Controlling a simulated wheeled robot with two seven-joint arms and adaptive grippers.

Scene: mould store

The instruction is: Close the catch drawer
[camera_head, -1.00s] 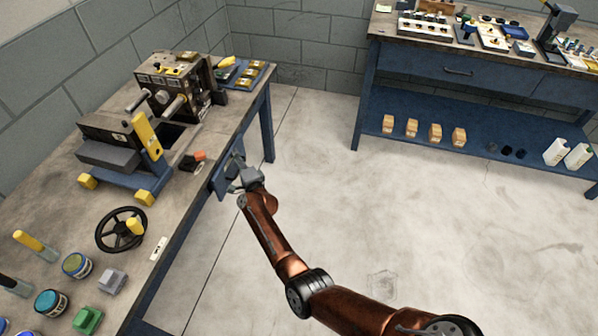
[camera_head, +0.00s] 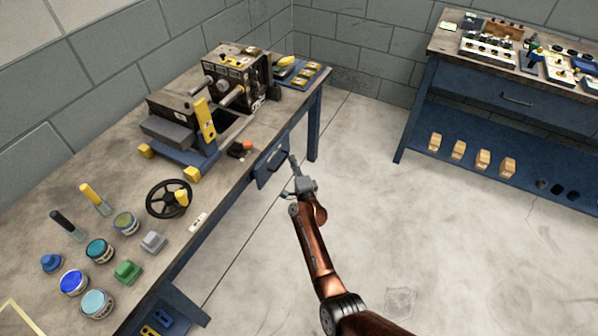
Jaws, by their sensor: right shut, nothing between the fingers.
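The catch drawer (camera_head: 270,164) is the blue front under the right edge of the left workbench, below the machine. My left gripper is not in view.
The machine (camera_head: 236,77) and a black handwheel (camera_head: 168,199) stand on the left workbench (camera_head: 120,180), with several ink jars near its front. A second blue workbench (camera_head: 470,90) stands at the upper right. The concrete floor between is clear.

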